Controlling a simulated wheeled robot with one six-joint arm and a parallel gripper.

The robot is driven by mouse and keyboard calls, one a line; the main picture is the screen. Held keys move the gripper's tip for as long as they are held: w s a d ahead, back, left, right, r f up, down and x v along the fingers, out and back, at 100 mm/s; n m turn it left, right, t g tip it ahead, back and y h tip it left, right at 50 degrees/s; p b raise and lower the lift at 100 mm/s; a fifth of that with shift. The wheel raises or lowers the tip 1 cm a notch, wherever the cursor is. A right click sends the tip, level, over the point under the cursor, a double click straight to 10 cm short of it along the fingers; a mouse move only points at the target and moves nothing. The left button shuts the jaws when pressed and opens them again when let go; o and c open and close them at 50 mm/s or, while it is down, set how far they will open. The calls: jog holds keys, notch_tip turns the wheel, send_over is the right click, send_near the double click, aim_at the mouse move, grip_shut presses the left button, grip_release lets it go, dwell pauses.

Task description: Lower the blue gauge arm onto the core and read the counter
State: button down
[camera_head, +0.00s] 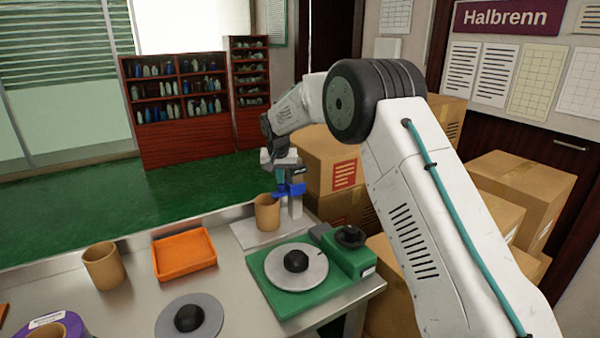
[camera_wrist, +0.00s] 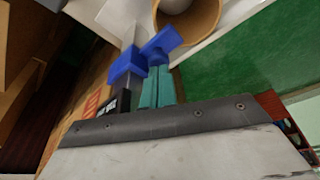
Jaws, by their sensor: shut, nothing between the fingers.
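The blue gauge arm (camera_head: 291,188) is on a grey post above a pale base plate at the back of the bench. A tan cardboard core (camera_head: 267,212) stands upright on that plate beside the post. The wrist view shows the blue arm (camera_wrist: 128,66) near the open end of the core (camera_wrist: 194,18); I cannot tell whether they touch. My gripper (camera_head: 279,178) is shut and empty at the blue arm; its teal fingers (camera_wrist: 157,88) appear against or very near it. A dark box with small white marks (camera_wrist: 108,104), possibly the counter, is partly hidden and unreadable.
A green machine (camera_head: 259,284) with a round plate and black knob stands in front of the gauge. An orange tray (camera_head: 184,255), another core (camera_head: 103,267), a grey disc (camera_head: 166,322) and a purple roll (camera_head: 72,324) are leftward. Cardboard boxes (camera_head: 515,190) stand behind my arm.

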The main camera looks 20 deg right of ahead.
notch_tip(320, 180, up, 8)
dwell(1.0)
jog(key=s+f+n+g, duration=0.1)
jog(key=s+f, duration=0.3)
jog(key=s, duration=0.1)
jog(key=s+d+r, duration=0.3)
jog(key=s, duration=1.5)
jog(key=s+d+r+n, duration=0.1)
jog(key=s+d+r, duration=0.2)
jog(key=s, duration=1.5)
jog(key=s+d+r+n, duration=0.1)
jog(key=s+d+r, duration=0.2)
jog(key=s, duration=1.5)
jog(key=shift+s+d+r+g+y, duration=0.15)
jog(key=shift+s+d+g+y, duration=0.05)
jog(key=shift+s+g+y, duration=0.2)
